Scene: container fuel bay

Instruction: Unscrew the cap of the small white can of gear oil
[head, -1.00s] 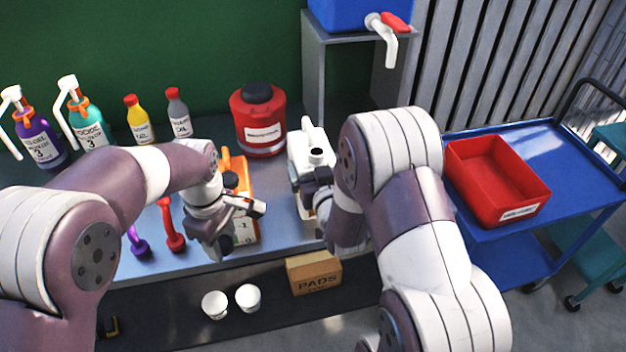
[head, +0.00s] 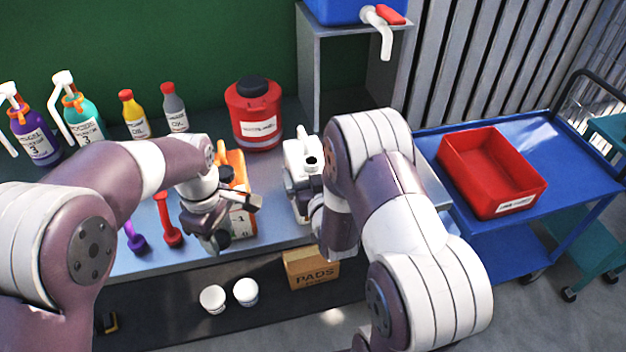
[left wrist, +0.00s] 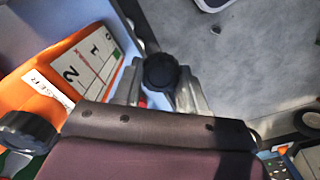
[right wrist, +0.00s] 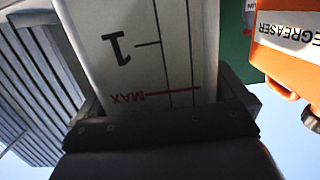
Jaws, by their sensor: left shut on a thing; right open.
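The small white can (head: 299,176) stands on the bench, with a dark uncapped opening (head: 311,160) on top. My left gripper (left wrist: 160,90) is shut on a black ribbed cap (left wrist: 161,71), away from the can, in front of the orange can (head: 236,165). My right gripper (right wrist: 160,85) is open. Its fingers stand on either side of a white scaled face (right wrist: 130,50) marked 1 and MAX. In the head view my right arm partly hides that gripper and the can's right side.
The orange degreaser can (left wrist: 45,95) is close beside my left gripper. A red canister (head: 256,125) stands behind. A box of pads (head: 311,270) and two white cups (head: 246,292) are below. A red bin (head: 492,172) sits on the blue cart (head: 575,165).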

